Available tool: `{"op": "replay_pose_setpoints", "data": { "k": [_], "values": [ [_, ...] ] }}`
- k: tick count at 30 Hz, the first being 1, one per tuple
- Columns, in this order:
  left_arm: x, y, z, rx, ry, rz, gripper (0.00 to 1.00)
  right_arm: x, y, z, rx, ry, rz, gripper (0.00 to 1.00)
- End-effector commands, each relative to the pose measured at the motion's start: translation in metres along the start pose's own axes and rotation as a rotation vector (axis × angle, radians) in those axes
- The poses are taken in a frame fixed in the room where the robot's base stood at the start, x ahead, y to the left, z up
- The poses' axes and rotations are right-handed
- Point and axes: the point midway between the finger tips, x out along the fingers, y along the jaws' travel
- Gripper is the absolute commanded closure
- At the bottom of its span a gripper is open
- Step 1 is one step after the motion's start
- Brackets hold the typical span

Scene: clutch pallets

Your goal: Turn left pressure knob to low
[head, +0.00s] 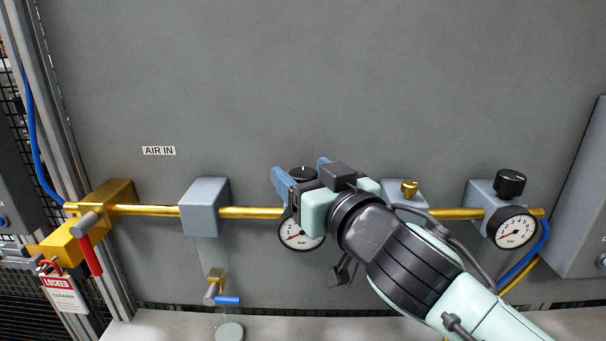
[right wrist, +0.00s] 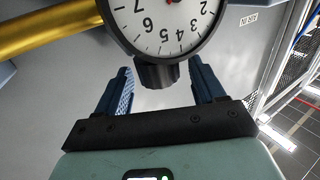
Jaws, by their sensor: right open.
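The left pressure gauge (head: 300,238) hangs on the brass pipe, partly covered by my right gripper. Its black knob (head: 303,172) shows between the two blue fingers of my right gripper (head: 302,176). In the right wrist view, the gauge face (right wrist: 165,28) appears upside down at the top, with the ribbed knob (right wrist: 156,74) below it. My right gripper's fingers (right wrist: 160,75) are open on either side of the knob, with a visible gap on each side. The knob's setting cannot be read. My left gripper is not in view.
A second gauge (head: 514,232) with a black knob (head: 510,184) sits at the right. The brass pipe (head: 250,212) runs along the grey panel (head: 300,80). A red-handled valve (head: 90,255) with a locked tag (head: 60,290) is at the left. The panel above is clear.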

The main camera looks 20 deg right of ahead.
Motion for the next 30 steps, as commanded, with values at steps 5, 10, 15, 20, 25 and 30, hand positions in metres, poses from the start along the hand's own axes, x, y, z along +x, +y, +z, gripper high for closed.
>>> {"op": "replay_pose_setpoints", "data": {
  "k": [5, 10, 15, 20, 25, 30],
  "values": [
    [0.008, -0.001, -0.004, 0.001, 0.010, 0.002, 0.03, -0.037, 0.001, 0.001, 0.000, 0.003, 0.001, 0.31],
    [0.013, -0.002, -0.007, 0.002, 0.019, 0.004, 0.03, -0.076, 0.001, 0.001, -0.001, 0.003, 0.001, 0.31],
    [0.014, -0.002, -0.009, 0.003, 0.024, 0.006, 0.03, -0.106, 0.000, 0.001, -0.001, 0.000, 0.001, 0.31],
    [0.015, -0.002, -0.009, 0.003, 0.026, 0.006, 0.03, -0.120, 0.000, 0.001, -0.002, 0.000, 0.000, 0.31],
    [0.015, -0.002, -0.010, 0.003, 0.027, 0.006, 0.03, -0.124, 0.000, 0.001, -0.002, -0.002, 0.000, 0.31],
    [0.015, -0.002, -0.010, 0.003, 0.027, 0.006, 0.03, -0.123, 0.000, 0.001, -0.002, -0.002, 0.000, 0.31]
  ]
}}
